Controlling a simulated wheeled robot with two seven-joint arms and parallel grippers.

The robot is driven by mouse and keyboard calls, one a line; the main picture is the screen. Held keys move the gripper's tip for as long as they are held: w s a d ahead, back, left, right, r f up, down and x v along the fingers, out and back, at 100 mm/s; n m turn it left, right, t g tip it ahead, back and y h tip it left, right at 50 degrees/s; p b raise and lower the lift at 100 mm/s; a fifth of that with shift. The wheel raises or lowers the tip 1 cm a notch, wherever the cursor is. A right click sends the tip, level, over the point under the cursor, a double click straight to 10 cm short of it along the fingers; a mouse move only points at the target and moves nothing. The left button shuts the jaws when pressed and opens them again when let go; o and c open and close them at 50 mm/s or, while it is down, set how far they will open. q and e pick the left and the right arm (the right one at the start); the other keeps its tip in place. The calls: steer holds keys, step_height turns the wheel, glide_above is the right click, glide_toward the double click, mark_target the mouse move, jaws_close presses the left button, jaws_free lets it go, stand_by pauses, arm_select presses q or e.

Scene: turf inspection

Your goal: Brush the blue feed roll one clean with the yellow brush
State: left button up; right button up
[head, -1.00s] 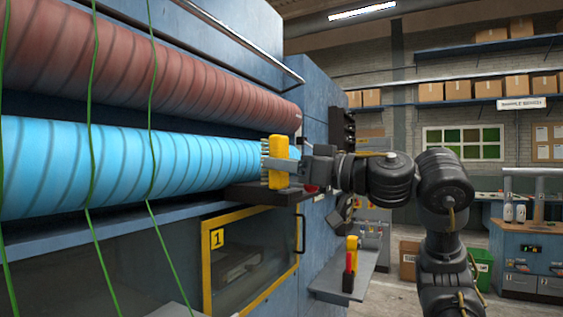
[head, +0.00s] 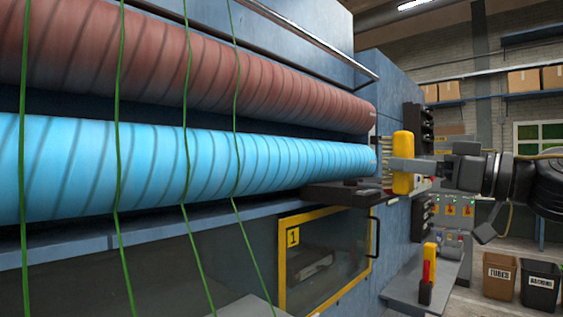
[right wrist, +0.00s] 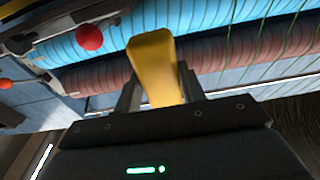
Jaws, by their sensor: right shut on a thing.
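The blue feed roll (head: 200,162) runs across the left and middle of the head view, below a red-brown roll (head: 200,65). Dark slanted lines wind around it. My right gripper (head: 422,166) is shut on the yellow brush (head: 403,150), held upright just right of the roll's right end. Its bristles (head: 387,165) point left toward the roll; a small gap shows between them and the roll's end. In the right wrist view the brush (right wrist: 155,65) sits between both fingers, with the blue roll (right wrist: 210,25) behind. My left gripper is out of view.
Several green strands (head: 187,150) hang in front of both rolls. A dark ledge (head: 340,194) juts out under the roll's right end. A yellow-framed window marked 1 (head: 325,258) is below. A side shelf (head: 440,285) holds a yellow, red and black item (head: 428,272).

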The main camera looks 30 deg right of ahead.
steer(key=r+v, duration=0.1)
steer(key=v, duration=1.2)
steer(key=shift+s+r, duration=0.35)
steer(key=shift+r, duration=0.05)
steer(key=shift+d, duration=0.1)
